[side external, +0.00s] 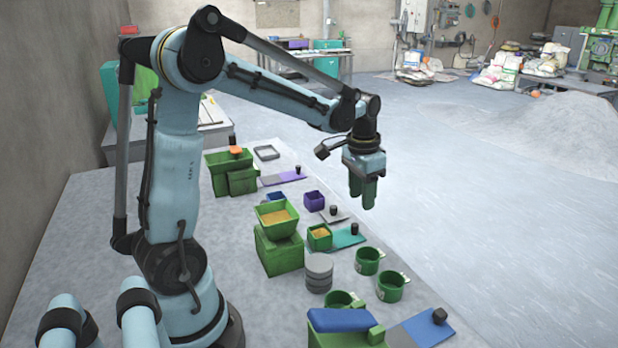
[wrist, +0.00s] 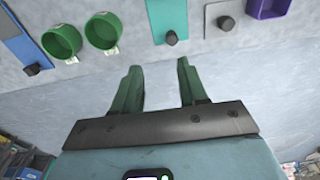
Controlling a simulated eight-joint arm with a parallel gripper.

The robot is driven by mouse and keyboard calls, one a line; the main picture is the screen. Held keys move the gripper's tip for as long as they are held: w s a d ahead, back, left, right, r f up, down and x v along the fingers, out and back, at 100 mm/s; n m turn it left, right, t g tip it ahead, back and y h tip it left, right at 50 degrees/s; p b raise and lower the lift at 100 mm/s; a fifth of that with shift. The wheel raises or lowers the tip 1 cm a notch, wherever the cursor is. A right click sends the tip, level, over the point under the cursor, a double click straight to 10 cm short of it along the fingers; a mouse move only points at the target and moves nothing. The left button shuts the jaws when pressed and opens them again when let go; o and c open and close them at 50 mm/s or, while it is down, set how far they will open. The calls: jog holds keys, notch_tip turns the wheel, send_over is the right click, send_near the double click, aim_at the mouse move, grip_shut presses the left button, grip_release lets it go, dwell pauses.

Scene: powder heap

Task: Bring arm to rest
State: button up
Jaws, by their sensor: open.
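My gripper (side external: 363,192) hangs from my extended arm, pointing down, at the right side of the work table (side external: 88,235) in the side view. Its two green fingers are apart with nothing between them. In the wrist view my gripper (wrist: 158,75) shows the same gap, with bare grey surface behind it. The fingers touch none of the containers in the wrist view.
Green cups (side external: 367,261), a green hopper (side external: 277,218) of tan powder, a small powder-filled green box (side external: 320,237), a purple box (side external: 315,201) and grey discs (side external: 319,272) stand on the table. A grey powder heap (side external: 570,122) lies on the open floor behind.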

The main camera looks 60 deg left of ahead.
jog(key=s+d+r+t, duration=0.3)
jog(key=s+d+t, duration=0.3)
jog(key=s+d, duration=0.4)
jog(key=d, duration=0.2)
jog(key=shift+d, duration=0.35)
